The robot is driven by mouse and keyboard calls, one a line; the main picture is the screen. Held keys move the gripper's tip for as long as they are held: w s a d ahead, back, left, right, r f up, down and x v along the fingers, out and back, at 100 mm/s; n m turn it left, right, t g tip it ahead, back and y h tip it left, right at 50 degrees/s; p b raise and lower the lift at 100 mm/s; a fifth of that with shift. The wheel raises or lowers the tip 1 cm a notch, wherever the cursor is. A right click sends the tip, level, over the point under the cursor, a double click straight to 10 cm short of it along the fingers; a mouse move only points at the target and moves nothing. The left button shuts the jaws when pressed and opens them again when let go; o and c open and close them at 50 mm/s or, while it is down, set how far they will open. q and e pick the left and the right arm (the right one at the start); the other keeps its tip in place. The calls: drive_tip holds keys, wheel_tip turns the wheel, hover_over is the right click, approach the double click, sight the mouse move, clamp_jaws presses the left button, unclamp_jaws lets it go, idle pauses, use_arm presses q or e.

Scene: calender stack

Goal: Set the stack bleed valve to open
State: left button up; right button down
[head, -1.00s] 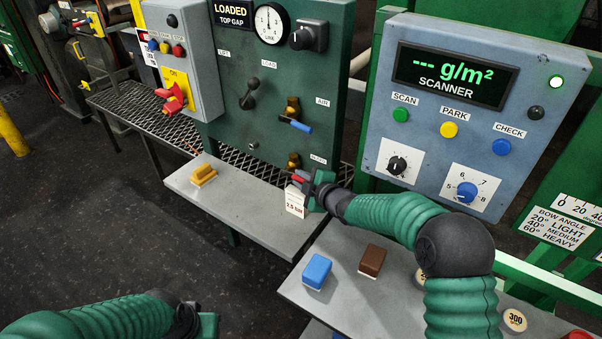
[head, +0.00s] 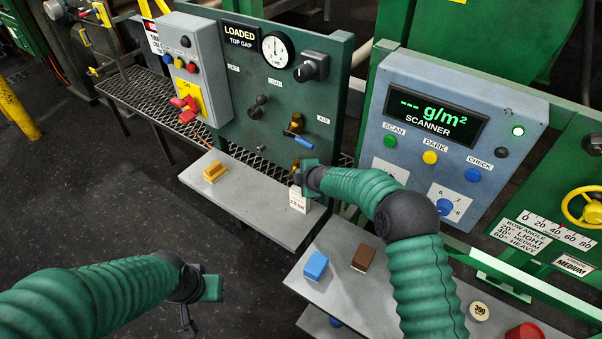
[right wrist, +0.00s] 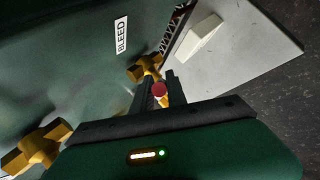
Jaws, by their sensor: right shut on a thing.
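The bleed valve is a brass fitting low on the green panel (head: 240,122), mostly hidden behind my right gripper in the head view. In the right wrist view its brass body (right wrist: 147,68) sits beside the BLEED label (right wrist: 122,36). My right gripper (right wrist: 159,84), also in the head view (head: 299,180), is shut on the valve's red-tipped handle (right wrist: 159,89). Much of the handle is hidden between the fingers, so its exact angle is unclear. My left gripper (head: 199,300) hangs over the floor at lower left, away from the panel; its finger gap is unclear.
The air valve (head: 296,137) with a blue handle is just above. A yellow block (head: 214,172) lies on the grey shelf (head: 255,205). The scanner box (head: 470,95) stands to the right.

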drive_tip(key=shift+s+f, duration=0.25)
drive_tip(key=shift+f, duration=0.15)
drive_tip(key=c, duration=1.5)
unclamp_jaws()
drive_tip(key=shift+o, duration=0.6)
drive_tip(key=shift+w+r, duration=0.15)
drive_tip(key=shift+r, duration=0.05)
drive_tip(key=v, duration=1.6)
drive_tip(key=shift+s+r, duration=0.2)
drive_tip(key=shift+r, duration=0.1)
drive_tip(key=shift+d, duration=0.1)
